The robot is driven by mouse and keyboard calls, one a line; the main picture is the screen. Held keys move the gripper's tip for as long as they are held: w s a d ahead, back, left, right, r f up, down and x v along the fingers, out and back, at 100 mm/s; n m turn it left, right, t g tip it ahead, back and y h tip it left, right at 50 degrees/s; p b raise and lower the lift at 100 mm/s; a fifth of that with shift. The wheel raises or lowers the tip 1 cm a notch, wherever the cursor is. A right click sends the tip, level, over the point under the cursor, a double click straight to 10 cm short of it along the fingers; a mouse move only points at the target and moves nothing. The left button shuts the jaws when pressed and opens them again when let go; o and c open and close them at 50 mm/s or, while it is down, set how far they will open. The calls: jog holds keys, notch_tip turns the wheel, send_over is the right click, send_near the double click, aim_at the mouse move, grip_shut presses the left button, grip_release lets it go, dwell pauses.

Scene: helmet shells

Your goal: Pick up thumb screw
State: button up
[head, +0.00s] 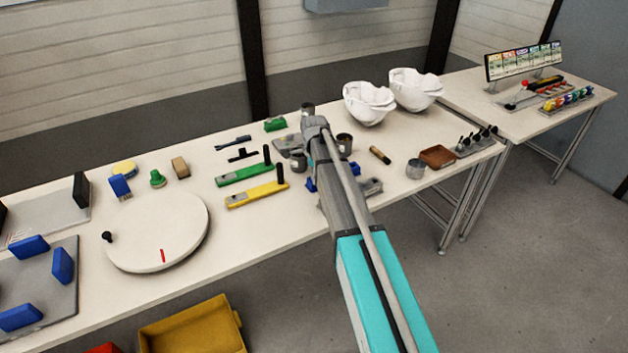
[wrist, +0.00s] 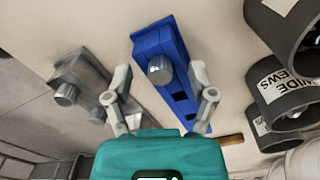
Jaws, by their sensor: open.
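A round grey knob, seemingly the thumb screw (wrist: 160,68), shows in the wrist view on a long blue block (wrist: 178,85). It lies near the block's top end in that view. My gripper (wrist: 160,84) is open and empty, its two fingers on either side of the knob as seen from the wrist, with a gap on both sides. Whether the fingers are at the knob's height I cannot tell. In the head view only a bit of the blue block (head: 310,184) shows beside my arm. My arm hides the knob and fingers there.
A grey block with round knobs (wrist: 66,95) lies left of the blue block in the wrist view. Dark labelled cups (wrist: 284,100) stand close on the right. Yellow (head: 255,195) and green (head: 243,175) handled tools lie left on the table.

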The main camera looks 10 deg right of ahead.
grip_shut()
dwell(0.4)
jog(key=shift+r, duration=0.1)
jog(key=shift+r+p, duration=0.95)
jog(key=shift+p, duration=0.1)
jog(key=s+d+r+p, duration=0.2)
jog(key=s+r+p, duration=0.9)
jog(key=s, duration=0.2)
jog(key=shift+s+d, duration=0.25)
jog(key=shift+s, duration=0.15)
jog(key=shift+r, duration=0.1)
jog(key=shift+r+p, duration=2.35)
jog(key=shift+p, duration=0.15)
